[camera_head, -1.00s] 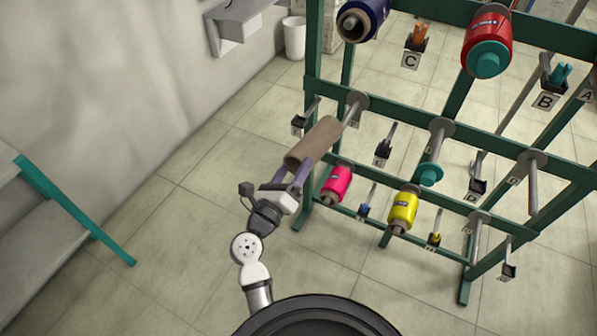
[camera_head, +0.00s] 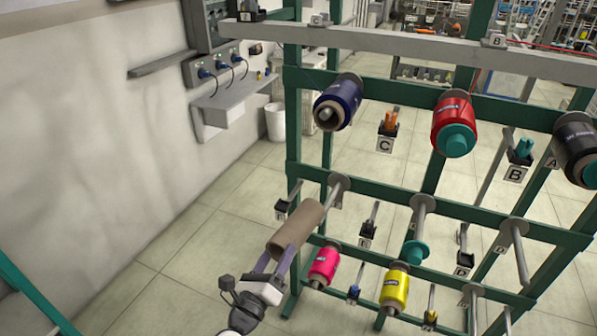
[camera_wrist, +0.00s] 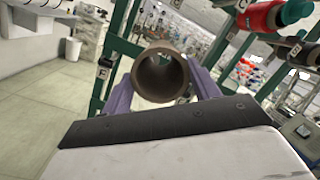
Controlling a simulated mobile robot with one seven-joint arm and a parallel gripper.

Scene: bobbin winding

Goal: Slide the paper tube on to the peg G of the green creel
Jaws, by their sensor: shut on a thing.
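My gripper (camera_head: 284,262) is shut on a brown paper tube (camera_head: 296,228), its two purple fingers on either side of the near end. In the wrist view, the tube (camera_wrist: 160,75) is seen end-on between the fingers, its bore open towards me. The green creel (camera_head: 395,199) stands to the right. The tube's far end lies by a bare grey peg (camera_head: 335,194) at the left of the middle row. I cannot tell whether the peg tip is inside or behind the tube. I cannot read a letter G; a bare peg (camera_head: 473,312) shows at lower right.
Blue (camera_head: 338,102), red (camera_head: 453,124), pink (camera_head: 324,266) and yellow (camera_head: 395,288) bobbins sit on other pegs. Small lettered holders, such as C (camera_head: 387,130), jut out between pegs. A wall shelf (camera_head: 233,103) is at left; floor left of the creel is clear.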

